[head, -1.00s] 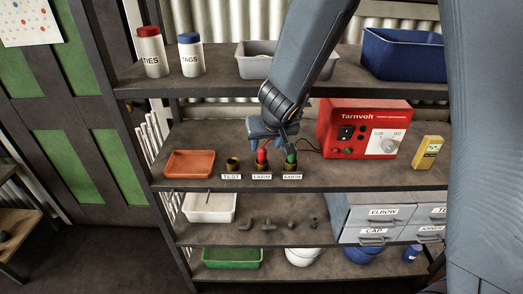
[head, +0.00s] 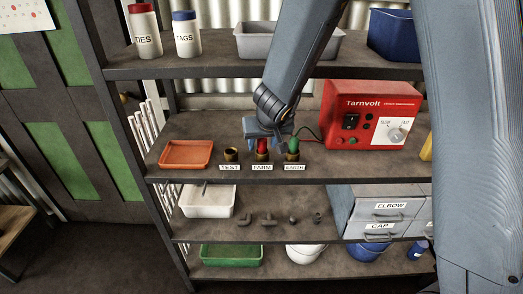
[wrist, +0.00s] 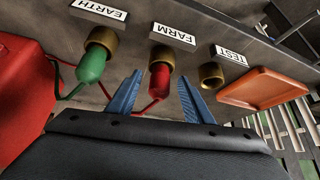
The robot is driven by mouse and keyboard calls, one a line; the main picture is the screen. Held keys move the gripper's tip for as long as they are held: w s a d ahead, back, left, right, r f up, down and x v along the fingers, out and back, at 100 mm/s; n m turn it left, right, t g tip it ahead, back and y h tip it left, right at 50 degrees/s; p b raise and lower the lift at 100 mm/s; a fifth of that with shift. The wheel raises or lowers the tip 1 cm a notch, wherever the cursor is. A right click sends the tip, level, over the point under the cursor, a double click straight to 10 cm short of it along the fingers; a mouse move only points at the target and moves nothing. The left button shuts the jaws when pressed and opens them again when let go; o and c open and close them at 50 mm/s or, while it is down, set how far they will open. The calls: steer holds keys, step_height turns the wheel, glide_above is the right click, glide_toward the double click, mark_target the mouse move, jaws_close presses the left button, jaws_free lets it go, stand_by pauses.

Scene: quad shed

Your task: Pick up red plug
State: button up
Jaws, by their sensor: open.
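The red plug (head: 262,146) sits in the brass socket labelled FARM on the middle shelf. In the wrist view the red plug (wrist: 159,80) stands in its socket, with a red lead running from it. My gripper (wrist: 160,92) is open, with its blue fingers apart, one on each side of the red plug in that picture; I cannot tell how far short of it they are. In the head view my gripper (head: 264,135) is just behind the plug and partly hidden.
The green plug (head: 293,145) sits in the EARTH socket to the right. The empty TEST socket (head: 231,154) and an orange tray (head: 187,165) are to the left. The red Tarnvolt box (head: 365,125) stands at the right. The upper shelf (head: 215,67) is overhead.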

steer(key=shift+r, duration=0.1)
steer(key=c, duration=1.2)
steer(key=shift+o, duration=0.2)
steer(key=shift+r, duration=0.1)
steer(key=shift+r+p, duration=0.85)
steer(key=shift+p, duration=0.4)
steer(key=b, duration=0.3)
steer(key=shift+f, duration=0.3)
steer(key=s+t+b, duration=0.1)
steer(key=b, duration=0.6)
steer(key=t+b, duration=0.2)
steer(key=b, duration=0.5)
steer(key=shift+s+d+f+y, duration=0.15)
steer(key=shift+s+y, duration=0.15)
steer(key=shift+s, duration=0.1)
